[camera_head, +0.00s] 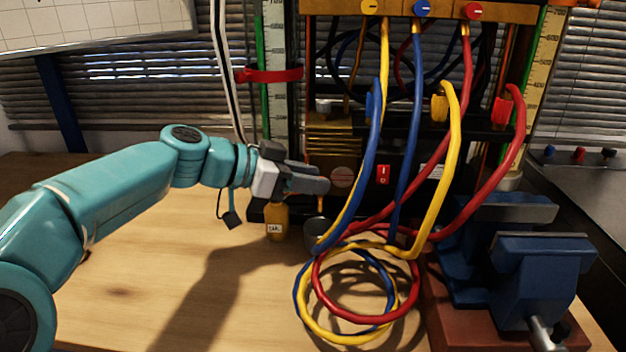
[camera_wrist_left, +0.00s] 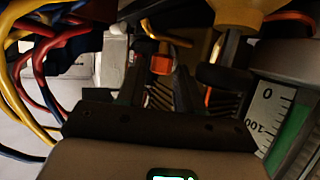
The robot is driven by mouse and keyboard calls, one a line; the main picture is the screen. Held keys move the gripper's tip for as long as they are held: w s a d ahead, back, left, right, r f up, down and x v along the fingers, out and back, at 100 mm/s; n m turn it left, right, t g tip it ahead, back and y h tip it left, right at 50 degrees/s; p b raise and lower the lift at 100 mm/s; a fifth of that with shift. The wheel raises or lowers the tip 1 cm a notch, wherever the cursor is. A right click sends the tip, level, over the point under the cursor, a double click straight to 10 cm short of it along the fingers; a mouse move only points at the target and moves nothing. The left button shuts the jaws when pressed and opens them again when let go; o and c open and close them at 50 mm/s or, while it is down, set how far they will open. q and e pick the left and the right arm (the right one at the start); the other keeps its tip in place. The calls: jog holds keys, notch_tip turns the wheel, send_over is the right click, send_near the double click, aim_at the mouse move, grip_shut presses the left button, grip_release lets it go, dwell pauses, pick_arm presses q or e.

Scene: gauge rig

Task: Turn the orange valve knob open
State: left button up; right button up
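My left gripper (camera_head: 322,179) reaches in from the left, low in front of the rig. Its two grey fingers are apart, pointing right towards a dull brownish-red disc (camera_head: 342,177) on the rig's lower front. I cannot tell whether they touch it. In the left wrist view, a small orange-red part (camera_wrist_left: 160,75) shows in the gap between the dark fingers (camera_wrist_left: 160,88). It may be the orange valve knob, but I cannot tell for sure, nor which way it is turned. Nothing is clearly gripped. My right gripper is not in view.
A small amber bottle (camera_head: 277,222) stands just below my left gripper. Yellow, blue and red hoses (camera_head: 350,338) hang from the rig and coil on the table. A blue vise (camera_head: 540,265) stands at the right. The wooden table (camera_head: 120,290) is clear at front left.

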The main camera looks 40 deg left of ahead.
pick_arm(q)
jog(key=shift+w+d+f, duration=0.15)
jog(key=shift+w+d, duration=0.1)
jog(key=shift+w, duration=0.15)
grip_shut()
